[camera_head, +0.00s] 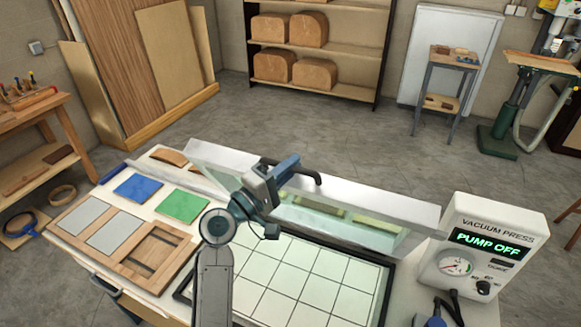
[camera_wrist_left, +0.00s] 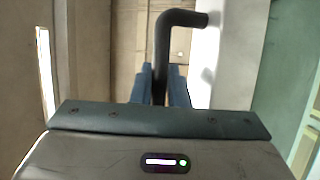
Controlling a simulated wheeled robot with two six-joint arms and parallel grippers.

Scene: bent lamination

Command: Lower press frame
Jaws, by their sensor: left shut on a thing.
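The press frame (camera_head: 375,205) is a long metal-edged frame with a clear greenish sheet. It is tilted up along the back of the gridded press bed (camera_head: 310,268). A black bent handle (camera_head: 316,177) sits on its upper edge; in the left wrist view the handle (camera_wrist_left: 182,19) runs down between the fingers. My left gripper (camera_head: 280,167) is shut on this handle, and the fingers also show in the left wrist view (camera_wrist_left: 160,88). My left arm hides part of the bed and frame. My right gripper is not in view.
The vacuum press box (camera_head: 475,265) stands at the right, its display reading "PUMP OFF". A blue square (camera_head: 139,187), a green square (camera_head: 184,205) and a wooden tray (camera_head: 118,225) with grey panels lie at the left. The visible gridded bed is bare.

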